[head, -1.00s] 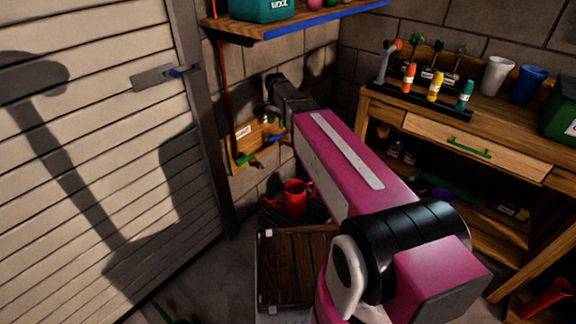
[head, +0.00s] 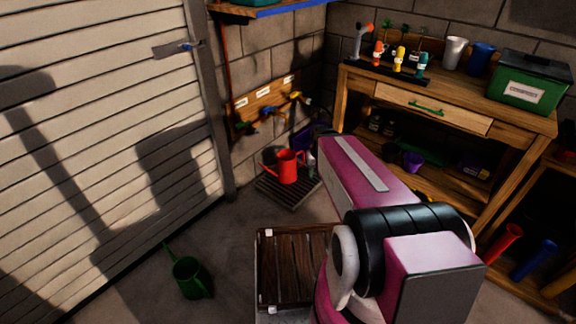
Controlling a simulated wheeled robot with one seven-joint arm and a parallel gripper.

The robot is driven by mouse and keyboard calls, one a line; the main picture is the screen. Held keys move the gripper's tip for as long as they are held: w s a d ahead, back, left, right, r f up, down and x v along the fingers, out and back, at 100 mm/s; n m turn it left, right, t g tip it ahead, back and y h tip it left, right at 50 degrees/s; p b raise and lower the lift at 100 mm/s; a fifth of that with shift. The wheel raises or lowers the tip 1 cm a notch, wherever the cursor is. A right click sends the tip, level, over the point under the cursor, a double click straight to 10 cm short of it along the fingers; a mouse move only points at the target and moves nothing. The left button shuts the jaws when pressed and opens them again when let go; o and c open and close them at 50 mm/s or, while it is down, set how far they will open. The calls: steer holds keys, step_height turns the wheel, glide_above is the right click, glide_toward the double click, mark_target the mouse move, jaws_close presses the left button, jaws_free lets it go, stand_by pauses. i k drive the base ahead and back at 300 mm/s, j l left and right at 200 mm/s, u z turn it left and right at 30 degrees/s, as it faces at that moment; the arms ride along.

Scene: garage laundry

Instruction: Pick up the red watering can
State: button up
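The red watering can (head: 288,168) stands upright on a dark slatted mat (head: 290,194) on the floor, in the corner by the garage door. My pink arm reaches forward to the right of the can in the picture. My gripper's fingers do not show; they are hidden beyond the far end of the arm. Nothing is seen touching the can.
A wooden workbench (head: 450,118) with bottles, cups and a green bin (head: 530,82) stands at right.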

mark_target(286, 174)
steer(key=i+l+z, duration=0.15)
steer(key=i+z, duration=0.35)
steer(key=i+j+z, duration=0.1)
steer(key=i+z, duration=0.35)
steer(key=i, duration=0.1)
